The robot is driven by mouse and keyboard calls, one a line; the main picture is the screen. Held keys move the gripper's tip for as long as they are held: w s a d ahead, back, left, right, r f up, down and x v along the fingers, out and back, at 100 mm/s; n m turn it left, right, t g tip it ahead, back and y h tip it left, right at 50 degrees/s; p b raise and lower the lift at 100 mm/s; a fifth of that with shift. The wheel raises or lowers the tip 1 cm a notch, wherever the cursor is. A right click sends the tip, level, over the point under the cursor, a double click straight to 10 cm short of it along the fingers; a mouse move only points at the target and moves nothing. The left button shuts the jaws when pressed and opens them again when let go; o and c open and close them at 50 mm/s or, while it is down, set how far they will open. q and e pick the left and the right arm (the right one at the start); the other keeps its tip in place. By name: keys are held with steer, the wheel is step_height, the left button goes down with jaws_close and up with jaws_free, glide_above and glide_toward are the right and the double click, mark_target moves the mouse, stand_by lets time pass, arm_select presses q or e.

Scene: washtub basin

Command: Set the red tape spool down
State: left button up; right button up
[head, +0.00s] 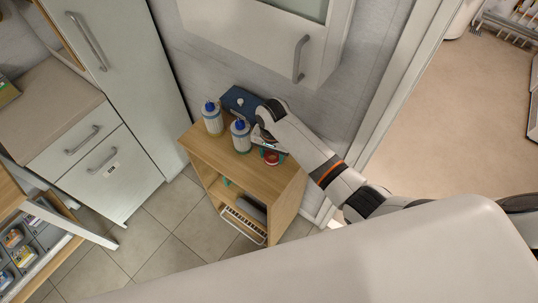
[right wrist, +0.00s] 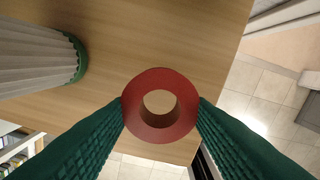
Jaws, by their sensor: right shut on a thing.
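The red tape spool (head: 272,158) is at the right part of the top of a small wooden shelf unit (head: 242,176). In the right wrist view the spool (right wrist: 160,77) is a red ring with a round hole, seen end-on. My right gripper (right wrist: 161,104) is shut on it, with a green padded finger against each side. It also shows in the head view (head: 271,153), reaching in from the right. I cannot tell whether the spool touches the wooden top. My left gripper is not in view.
Two white bottles with blue caps (head: 212,118) (head: 240,136) stand on the unit left of the spool. A blue box (head: 238,101) is behind them. A white wall cabinet (head: 268,38) hangs above. The unit's front edge is close to the spool.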

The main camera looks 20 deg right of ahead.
mark_target(271, 155)
steer(key=f, duration=0.4)
steer(key=shift+w, duration=0.3)
steer(key=shift+f, duration=0.25)
steer(key=shift+s, duration=0.1)
steer(key=shift+f, duration=0.1)
steer(key=o, duration=0.9)
steer(key=shift+o, duration=0.2)
step_height(271, 155, up, 12)
steer(key=shift+r, duration=0.15)
